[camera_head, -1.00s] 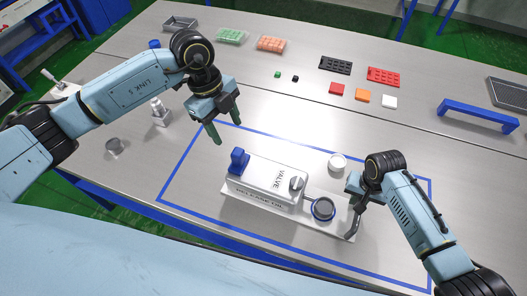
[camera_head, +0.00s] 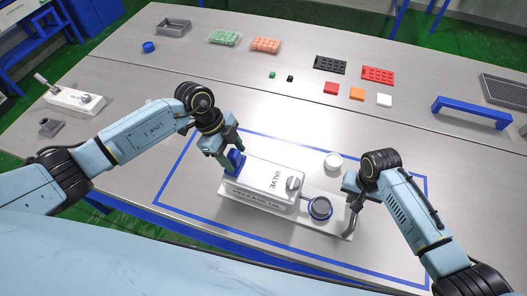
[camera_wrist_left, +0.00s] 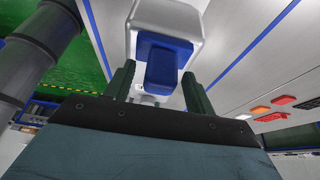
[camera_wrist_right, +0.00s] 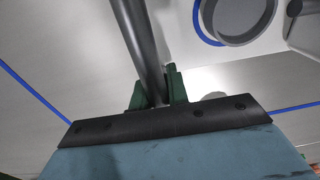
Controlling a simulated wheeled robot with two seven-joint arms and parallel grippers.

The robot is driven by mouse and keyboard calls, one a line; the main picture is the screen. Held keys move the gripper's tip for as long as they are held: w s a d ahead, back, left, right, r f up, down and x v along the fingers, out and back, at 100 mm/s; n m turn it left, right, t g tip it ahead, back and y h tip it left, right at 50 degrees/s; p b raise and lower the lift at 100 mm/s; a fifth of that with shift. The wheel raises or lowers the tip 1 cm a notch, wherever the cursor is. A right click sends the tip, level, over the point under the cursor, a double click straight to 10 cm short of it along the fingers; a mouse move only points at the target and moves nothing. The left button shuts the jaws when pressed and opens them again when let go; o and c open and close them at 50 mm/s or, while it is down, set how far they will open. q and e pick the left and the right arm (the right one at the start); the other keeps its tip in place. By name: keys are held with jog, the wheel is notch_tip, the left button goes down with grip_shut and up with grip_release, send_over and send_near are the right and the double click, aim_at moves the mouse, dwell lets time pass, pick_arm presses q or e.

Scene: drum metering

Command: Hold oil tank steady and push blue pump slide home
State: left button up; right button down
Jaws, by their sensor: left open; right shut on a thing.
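The white oil tank (camera_head: 262,180) lies inside the blue outline, with a grey valve knob (camera_head: 293,184) on its top. The blue pump slide (camera_head: 235,160) is at its left end. My left gripper (camera_head: 229,153) is open at the blue slide; in the left wrist view its green fingers (camera_wrist_left: 157,85) stand on either side of the blue slide (camera_wrist_left: 161,66). My right gripper (camera_head: 352,198) is shut on the dark upright handle (camera_head: 353,217) at the right end of the tank's base, and this handle (camera_wrist_right: 138,45) passes between its fingers in the right wrist view.
A dark round cup (camera_head: 319,207) with a blue ring sits on the base right of the tank. A small white cup (camera_head: 333,162) stands behind it. Coloured blocks, trays and a blue bridge (camera_head: 472,112) are farther back. The table between is clear.

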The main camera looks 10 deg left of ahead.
pick_arm(q)
jog(key=shift+d+f, duration=0.15)
jog(key=shift+f, duration=0.15)
grip_shut()
jog(key=d, duration=0.5)
jog(key=s+d, duration=0.1)
jog(key=d, duration=0.1)
jog(key=shift+d, duration=0.3)
pick_arm(e)
jog(key=shift+a, duration=0.1)
pick_arm(q)
jog(key=shift+c, duration=1.4)
grip_release()
jog(key=shift+o, duration=1.4)
jog(key=shift+a, duration=0.1)
jog(key=shift+r, duration=0.1)
